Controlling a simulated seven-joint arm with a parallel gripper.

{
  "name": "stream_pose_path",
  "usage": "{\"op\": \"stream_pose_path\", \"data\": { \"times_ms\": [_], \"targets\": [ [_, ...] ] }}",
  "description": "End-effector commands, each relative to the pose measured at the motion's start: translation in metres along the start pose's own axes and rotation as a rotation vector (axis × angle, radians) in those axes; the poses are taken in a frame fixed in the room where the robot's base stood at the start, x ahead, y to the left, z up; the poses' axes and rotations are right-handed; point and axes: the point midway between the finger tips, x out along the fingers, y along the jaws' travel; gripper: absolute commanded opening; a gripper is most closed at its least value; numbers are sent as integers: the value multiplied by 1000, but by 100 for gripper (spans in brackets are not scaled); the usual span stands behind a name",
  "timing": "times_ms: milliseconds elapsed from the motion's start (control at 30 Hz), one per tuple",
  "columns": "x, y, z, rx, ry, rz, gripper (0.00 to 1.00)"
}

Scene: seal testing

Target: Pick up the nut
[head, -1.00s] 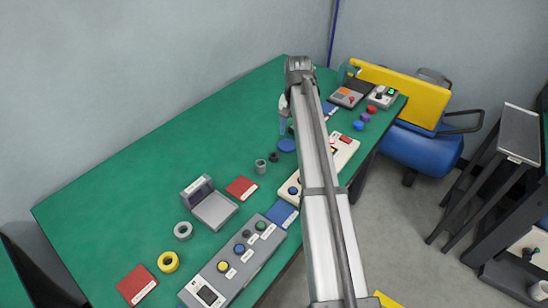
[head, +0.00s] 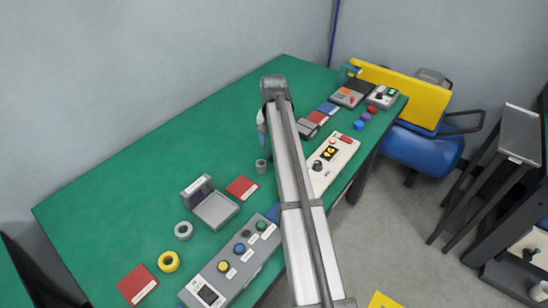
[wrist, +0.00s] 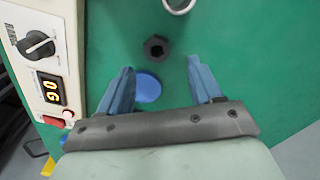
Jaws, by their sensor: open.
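The nut (wrist: 156,47) is a dark, six-sided ring lying on the green table in the wrist view. My gripper (wrist: 160,63) has two blue fingers spread apart with nothing held between them. The nut shows between the fingertips and slightly beyond them in the picture. How high the fingers are above it I cannot tell. In the head view, my arm hides the nut, and only a bit of a blue finger shows at its left edge.
A flat blue disc (wrist: 148,87) lies near the nut, between the fingers in the picture. A grey cup (head: 261,166) stands close by. A control box (head: 331,165) with a lit display is to the right. The green table (head: 170,150) is clear at the back left.

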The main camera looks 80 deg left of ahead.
Motion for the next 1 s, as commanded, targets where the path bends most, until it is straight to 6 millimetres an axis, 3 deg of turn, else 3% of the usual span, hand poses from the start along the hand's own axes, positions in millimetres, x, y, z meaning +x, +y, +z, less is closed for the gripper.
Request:
{"op": "stream_pose_path", "data": {
  "times_ms": [167, 500, 767, 1000],
  "targets": [
    [9, 1, 0, 0, 0, 0, 65],
    [49, 4, 1, 0, 0, 1, 65],
    [54, 3, 1, -1, 2, 0, 65],
    [54, 3, 1, -1, 2, 0, 45]
  ]
}}
